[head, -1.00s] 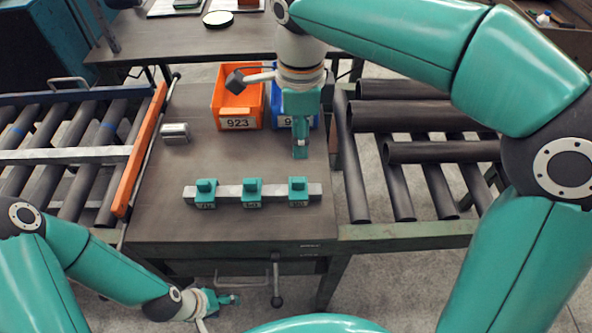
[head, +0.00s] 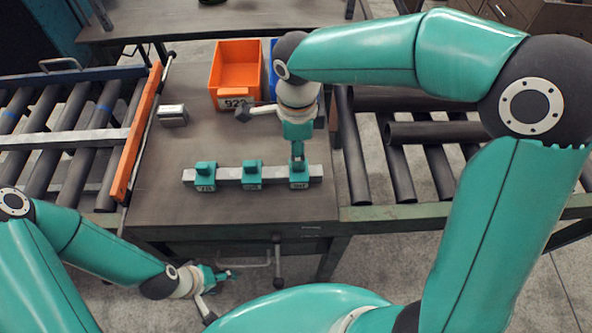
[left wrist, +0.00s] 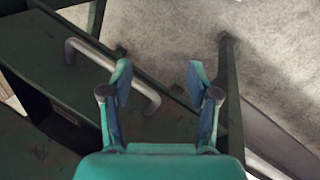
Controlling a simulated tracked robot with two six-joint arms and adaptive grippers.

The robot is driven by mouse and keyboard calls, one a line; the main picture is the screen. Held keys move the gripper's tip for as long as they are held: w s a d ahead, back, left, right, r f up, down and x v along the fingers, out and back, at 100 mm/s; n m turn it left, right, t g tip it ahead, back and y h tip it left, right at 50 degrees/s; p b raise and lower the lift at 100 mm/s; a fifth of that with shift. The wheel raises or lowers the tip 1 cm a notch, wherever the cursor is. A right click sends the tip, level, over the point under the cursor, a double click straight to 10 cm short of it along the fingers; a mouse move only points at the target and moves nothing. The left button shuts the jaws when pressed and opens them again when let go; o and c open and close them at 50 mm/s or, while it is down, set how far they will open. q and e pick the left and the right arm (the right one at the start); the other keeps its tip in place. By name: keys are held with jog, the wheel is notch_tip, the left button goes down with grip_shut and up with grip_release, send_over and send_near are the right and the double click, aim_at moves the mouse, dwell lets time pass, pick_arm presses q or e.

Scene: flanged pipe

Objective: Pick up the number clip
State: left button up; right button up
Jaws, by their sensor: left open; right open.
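Three teal number clips sit in a row on a grey metal bar (head: 222,174) on the table: a left clip (head: 204,177), a middle clip (head: 252,175) and a right clip (head: 299,175). Each has a small number label on its front, too small to read surely. My right gripper (head: 298,158) points down just above the right clip; whether it touches the clip cannot be told. My left gripper (head: 226,275) is open and empty, low in front of the table. Its two spread fingers show in the left wrist view (left wrist: 158,85).
An orange bin (head: 237,65) stands at the table's back, with a blue bin (head: 273,75) partly hidden behind my right arm. A grey metal block (head: 172,115) lies at the left. Roller conveyors (head: 70,130) and dark pipes (head: 440,133) flank the table.

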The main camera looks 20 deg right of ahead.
aim_at(298, 179)
notch_tip(298, 179, down, 5)
jog(key=shift+d+p, duration=0.15)
jog(key=shift+p, duration=0.55)
jog(key=shift+c, duration=0.3)
grip_shut()
